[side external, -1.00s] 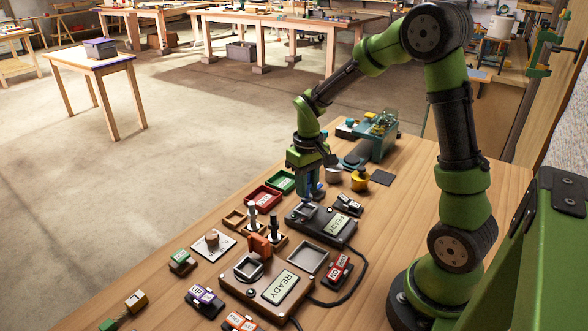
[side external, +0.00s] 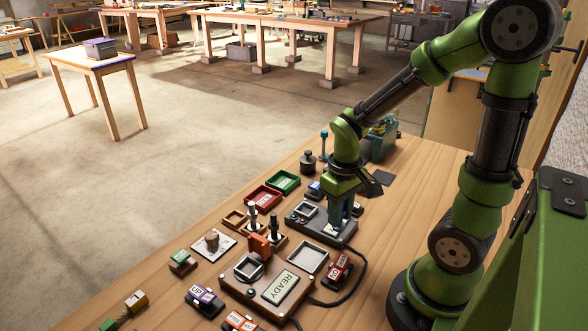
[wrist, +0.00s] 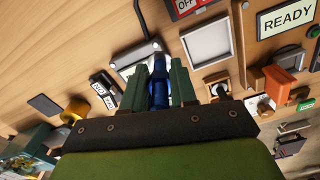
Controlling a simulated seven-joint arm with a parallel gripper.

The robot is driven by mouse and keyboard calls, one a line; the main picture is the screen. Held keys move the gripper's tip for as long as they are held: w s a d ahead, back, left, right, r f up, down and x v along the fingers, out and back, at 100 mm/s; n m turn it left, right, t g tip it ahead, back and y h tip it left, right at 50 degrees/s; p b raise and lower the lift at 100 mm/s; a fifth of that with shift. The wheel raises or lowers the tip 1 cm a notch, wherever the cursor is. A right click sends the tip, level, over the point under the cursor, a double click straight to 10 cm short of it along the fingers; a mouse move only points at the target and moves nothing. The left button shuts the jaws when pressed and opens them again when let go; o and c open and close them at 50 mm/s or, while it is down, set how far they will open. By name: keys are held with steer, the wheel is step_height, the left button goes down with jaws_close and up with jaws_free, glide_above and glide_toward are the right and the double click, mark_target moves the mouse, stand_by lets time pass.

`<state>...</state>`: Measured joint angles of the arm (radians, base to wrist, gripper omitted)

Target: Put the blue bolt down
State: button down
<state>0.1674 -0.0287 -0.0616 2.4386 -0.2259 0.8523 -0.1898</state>
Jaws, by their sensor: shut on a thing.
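The blue bolt (wrist: 158,82) stands between the two green fingers of my gripper (wrist: 164,85) in the wrist view, and the fingers are shut on it. In the side view my gripper (side external: 340,215) points down over the dark grey device (side external: 308,228), at its display end, and mostly hides the bolt. The wrist view shows the bolt's far end in front of this device's pale display. I cannot tell whether the bolt touches the device.
An empty square tray (side external: 308,260) and a brown device (side external: 262,290) with a READY display lie nearer. A red switch (side external: 338,270) and a cable are beside them. Bolts on wooden stands (side external: 274,225), red bin (side external: 263,197) and green bin (side external: 285,181) stand left. Bare table lies right of the grey device.

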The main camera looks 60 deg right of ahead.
glide_above(264, 200)
step_height(264, 200, down, 2)
steer(key=shift+a+m, duration=0.1)
steer(key=shift+m, duration=0.3)
steer(key=shift+f, duration=1.75)
steer(key=c, duration=1.4)
jaws_free()
steer(key=shift+f, duration=0.2)
steer(key=o, duration=0.5)
